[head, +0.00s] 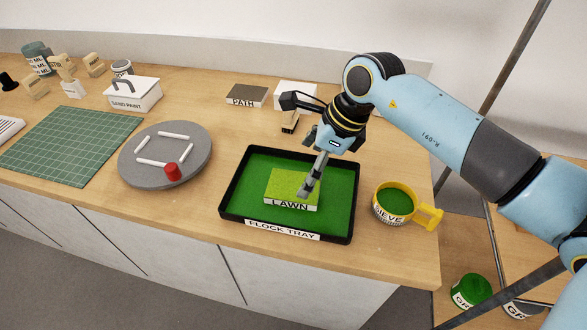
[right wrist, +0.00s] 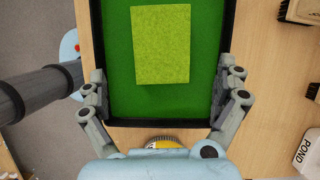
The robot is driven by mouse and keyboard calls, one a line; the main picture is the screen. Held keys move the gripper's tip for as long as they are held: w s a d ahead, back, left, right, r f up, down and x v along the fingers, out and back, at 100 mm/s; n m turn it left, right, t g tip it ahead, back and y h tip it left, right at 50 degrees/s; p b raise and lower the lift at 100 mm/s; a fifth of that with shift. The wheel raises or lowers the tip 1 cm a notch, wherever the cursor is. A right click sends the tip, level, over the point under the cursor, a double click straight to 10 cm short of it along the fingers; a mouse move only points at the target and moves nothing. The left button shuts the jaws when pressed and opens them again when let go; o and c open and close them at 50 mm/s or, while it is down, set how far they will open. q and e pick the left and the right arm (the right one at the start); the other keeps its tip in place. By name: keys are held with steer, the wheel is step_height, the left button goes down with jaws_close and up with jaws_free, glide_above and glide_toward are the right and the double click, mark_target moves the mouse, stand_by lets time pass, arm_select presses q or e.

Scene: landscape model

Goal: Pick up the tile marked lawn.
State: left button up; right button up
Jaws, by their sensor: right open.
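The tile marked LAWN (head: 284,187) is a light green block with a white labelled front. It lies in the black-rimmed flock tray (head: 228,189), on a dark green layer. In the right wrist view the tile (right wrist: 162,45) is ahead of the jaws and centred between them. My right gripper (head: 306,190) is over the right part of the tray, by the tile's right side. In the right wrist view the right gripper (right wrist: 160,85) is open with nothing between its fingers. Whether it touches the tile I cannot tell. My left gripper is not in view.
A yellow sieve cup (head: 381,209) stands right of the tray, near the table's edge. A grey turntable (head: 192,170) with white bars and a red knob is on the left. The path tile (head: 247,95) lies behind. A green cutting mat (head: 70,145) lies far left.

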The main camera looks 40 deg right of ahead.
mark_target(294, 186)
steer(key=b+x, duration=0.1)
steer(key=x, duration=0.2)
steer(key=b+x, duration=0.4)
steer(key=shift+w+f, duration=0.2)
steer(key=shift+f, duration=0.1)
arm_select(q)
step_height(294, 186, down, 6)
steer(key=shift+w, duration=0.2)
arm_select(e)
steer(key=shift+r, duration=0.15)
steer(key=c, duration=1.2)
steer(key=shift+o, duration=0.2)
steer(key=shift+r, duration=0.1)
